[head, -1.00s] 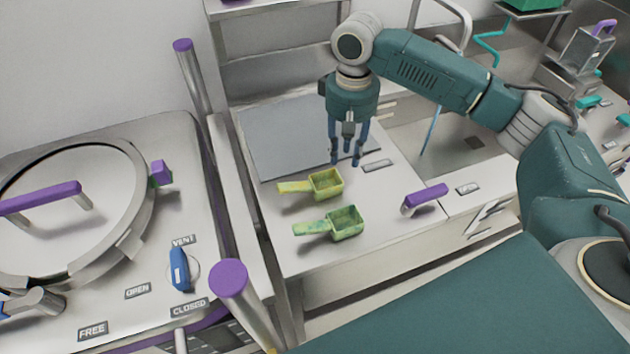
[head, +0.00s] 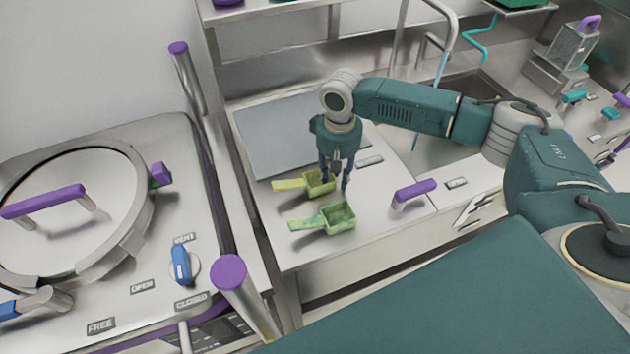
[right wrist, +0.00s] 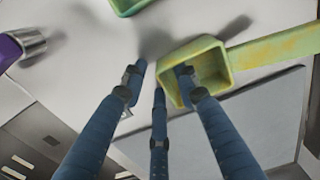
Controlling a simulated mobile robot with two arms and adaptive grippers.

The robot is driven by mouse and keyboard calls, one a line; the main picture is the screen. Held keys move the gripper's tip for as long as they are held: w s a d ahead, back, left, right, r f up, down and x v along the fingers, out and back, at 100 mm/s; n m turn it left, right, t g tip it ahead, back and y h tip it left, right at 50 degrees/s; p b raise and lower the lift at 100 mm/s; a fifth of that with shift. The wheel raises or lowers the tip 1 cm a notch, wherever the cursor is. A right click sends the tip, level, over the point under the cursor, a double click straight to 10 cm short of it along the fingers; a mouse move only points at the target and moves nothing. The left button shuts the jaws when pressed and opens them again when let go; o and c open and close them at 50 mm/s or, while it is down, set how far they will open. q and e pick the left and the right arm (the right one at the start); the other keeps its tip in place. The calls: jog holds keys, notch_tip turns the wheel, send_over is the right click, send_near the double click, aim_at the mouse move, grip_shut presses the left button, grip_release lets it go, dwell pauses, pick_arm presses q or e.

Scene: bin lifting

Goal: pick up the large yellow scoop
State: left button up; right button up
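A yellow scoop (head: 292,185) with yellow-green tints lies on the counter, its handle pointing left and its square cup at right. It also shows in the right wrist view (right wrist: 262,52). A second, greener scoop (head: 338,218) lies just in front of it; only its edge shows in the right wrist view (right wrist: 128,5). My right gripper (head: 335,182) points down at the yellow scoop's cup. Its fingers (right wrist: 158,82) are spread: one overlaps the cup's opening, the others are outside it. I cannot tell whether any finger touches the scoop. My left gripper is not in view.
A grey mat (head: 270,140) lies behind the scoops. A purple handle (head: 415,190) stands up from the counter at right, before the sink (head: 470,100). A machine with a round lid (head: 110,200) and a purple-topped post (head: 230,272) flank the left side.

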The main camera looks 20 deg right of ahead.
jog(key=shift+r, duration=0.1)
grip_shut()
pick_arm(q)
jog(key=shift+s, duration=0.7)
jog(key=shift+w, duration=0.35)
